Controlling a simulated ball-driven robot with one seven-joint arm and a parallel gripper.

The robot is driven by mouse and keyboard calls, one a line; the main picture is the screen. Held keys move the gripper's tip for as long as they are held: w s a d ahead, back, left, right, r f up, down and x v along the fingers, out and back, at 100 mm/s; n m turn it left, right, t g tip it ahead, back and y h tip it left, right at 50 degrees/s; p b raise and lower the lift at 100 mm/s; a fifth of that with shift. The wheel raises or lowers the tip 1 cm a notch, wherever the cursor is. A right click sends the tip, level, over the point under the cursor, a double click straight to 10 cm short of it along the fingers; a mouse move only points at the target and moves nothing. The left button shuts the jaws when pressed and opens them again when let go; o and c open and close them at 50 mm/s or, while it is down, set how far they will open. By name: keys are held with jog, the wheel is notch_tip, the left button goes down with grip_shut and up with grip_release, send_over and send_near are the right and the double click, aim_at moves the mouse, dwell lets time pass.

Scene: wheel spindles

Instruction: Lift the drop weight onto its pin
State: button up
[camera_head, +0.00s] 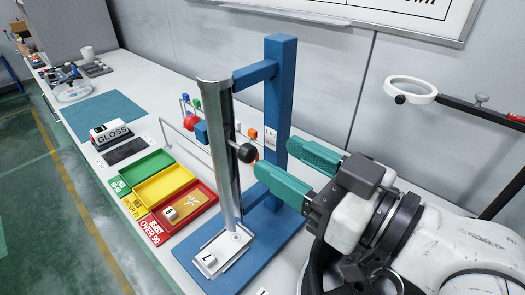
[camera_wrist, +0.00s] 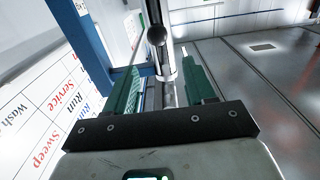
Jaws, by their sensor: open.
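A blue stand (camera_head: 278,110) holds an upright silver tube (camera_head: 220,150) over its base. A dark round knob (camera_head: 246,153) sticks out from the tube, about halfway up; it looks like the drop weight's handle, but the weight itself and the pin cannot be made out. My gripper (camera_head: 274,158) has green fingers, open and empty, with tips a little right of the knob. In the wrist view the knob (camera_wrist: 156,36) lies beyond the fingertips, roughly in line with the gap between them, with the tube (camera_wrist: 165,68) behind. No contact shows.
Green (camera_head: 146,166), yellow (camera_head: 163,186) and red (camera_head: 204,207) trays lie left of the stand. A rack with coloured knobs (camera_head: 186,98) stands behind the tube. A ring magnifier (camera_head: 411,84) hangs on an arm at right. A teal mat (camera_head: 103,112) lies farther left.

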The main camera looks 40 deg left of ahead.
jog(key=shift+s+d, duration=0.15)
jog(key=shift+d, duration=1.55)
jog(key=shift+r, duration=0.1)
